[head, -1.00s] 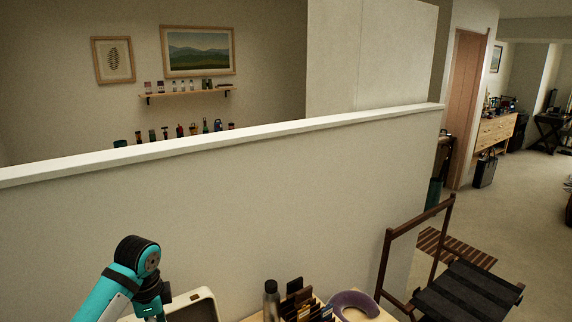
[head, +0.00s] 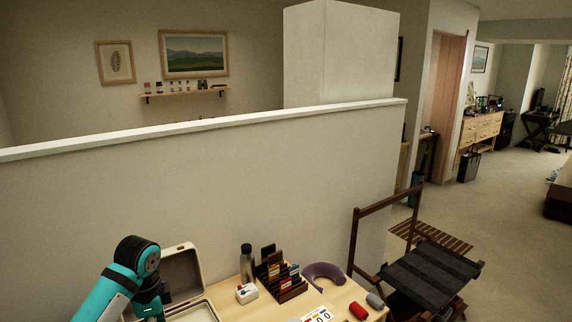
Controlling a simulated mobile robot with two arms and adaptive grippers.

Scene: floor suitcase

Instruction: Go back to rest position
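My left arm, teal and black, comes in at the lower left of the head view, and its gripper end is cut off or hidden near the bottom edge beside an open cream suitcase (head: 181,262). I cannot see its fingertips. My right arm and gripper are outside the view.
A wooden table (head: 340,297) holds a grey bottle (head: 247,263), a dark organizer (head: 281,279), a purple neck pillow (head: 325,272) and a red roll (head: 358,311). A half-wall (head: 190,190) stands behind.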

